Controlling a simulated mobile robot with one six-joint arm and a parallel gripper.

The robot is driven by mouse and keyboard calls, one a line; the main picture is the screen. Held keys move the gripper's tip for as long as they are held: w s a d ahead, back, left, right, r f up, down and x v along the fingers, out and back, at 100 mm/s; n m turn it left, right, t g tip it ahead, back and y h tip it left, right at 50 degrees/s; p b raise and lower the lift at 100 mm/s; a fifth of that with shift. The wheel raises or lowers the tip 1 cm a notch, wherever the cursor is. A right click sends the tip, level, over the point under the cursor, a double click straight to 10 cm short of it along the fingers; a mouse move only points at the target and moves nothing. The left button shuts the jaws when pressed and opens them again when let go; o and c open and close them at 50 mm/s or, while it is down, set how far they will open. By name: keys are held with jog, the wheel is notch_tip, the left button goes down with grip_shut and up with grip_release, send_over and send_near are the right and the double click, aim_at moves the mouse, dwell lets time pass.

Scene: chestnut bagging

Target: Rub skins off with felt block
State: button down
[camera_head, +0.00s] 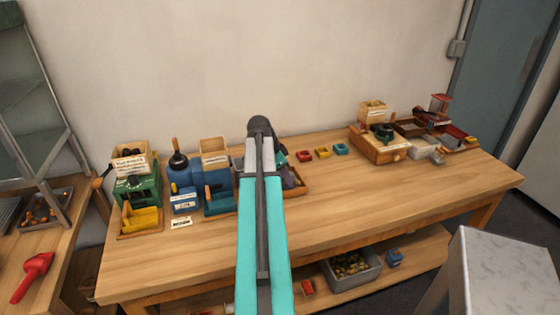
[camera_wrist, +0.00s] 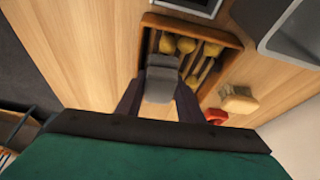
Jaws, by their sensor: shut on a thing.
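In the wrist view, my gripper (camera_wrist: 160,92) has its two dark fingers closed on a grey block (camera_wrist: 162,66), which looks like the felt block. The block is over the near part of a shallow wooden tray (camera_wrist: 232,38). Several yellowish-brown chestnuts (camera_wrist: 187,45) lie in the tray around the block. I cannot tell whether the block touches them. In the head view, my teal arm reaches over the bench and hides most of the gripper and block; part of the wooden tray (camera_head: 301,190) shows to its right.
A tan brush-like object (camera_wrist: 238,101) and a red item (camera_wrist: 215,116) sit beside the tray. A grey bin (camera_wrist: 280,45) is at upper right. In the head view, small coloured dishes (camera_head: 323,153) lie behind; the right-front bench top (camera_head: 400,195) is clear.

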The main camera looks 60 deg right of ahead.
jog(key=shift+w+a, duration=1.05)
jog(key=shift+w, duration=0.2)
notch_tip(320, 180, up, 4)
jog(key=shift+w+r+p, duration=0.1)
jog(key=shift+w+p, duration=0.05)
jog(key=shift+p, duration=0.95)
notch_tip(320, 180, up, 4)
jog(key=shift+d+f+p, duration=0.1)
jog(key=shift+d+p, duration=0.05)
jog(key=shift+p, duration=0.9)
